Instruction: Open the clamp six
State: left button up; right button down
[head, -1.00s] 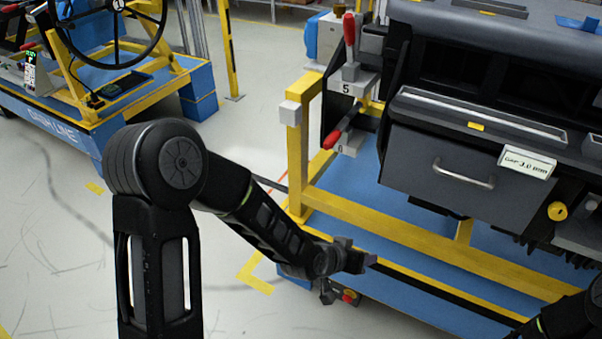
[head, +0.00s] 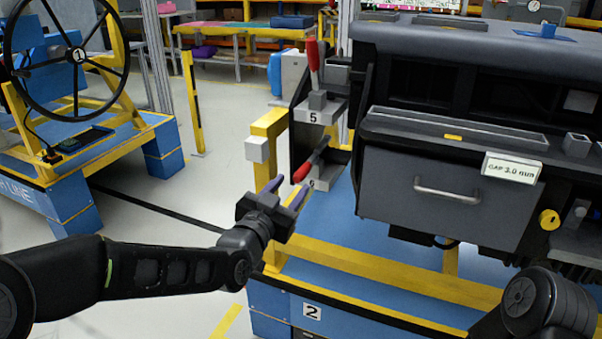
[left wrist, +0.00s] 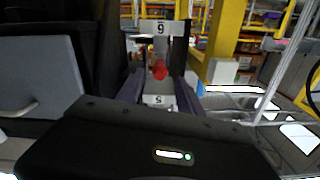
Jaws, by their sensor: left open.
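Clamp six (head: 322,183) is the lower clamp on the post at the left side of the dashboard module. Its red handle (head: 310,165) slants down toward the lower left, toward my left gripper. My left gripper (head: 288,191) is open, its two purple-grey fingers pointing up at the handle's end. In the left wrist view the red handle end (left wrist: 160,70) shows between the two fingers (left wrist: 159,92), beyond them or level with them; I cannot tell which. Nothing is held. Only part of my right arm shows at the lower right; its gripper is out of view.
Clamp five (head: 316,108), with an upright red handle, stands just above clamp six. A yellow frame post (head: 268,150) is close to the left. The grey drawer panel (head: 440,195) is to the right.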

aim_at(303, 172)
pick_arm(q)
jog(key=x, duration=0.7)
jog(key=shift+w+d, duration=0.1)
jog(key=shift+w, duration=0.1)
jog(key=shift+c, duration=0.4)
grip_shut()
dwell(0.8)
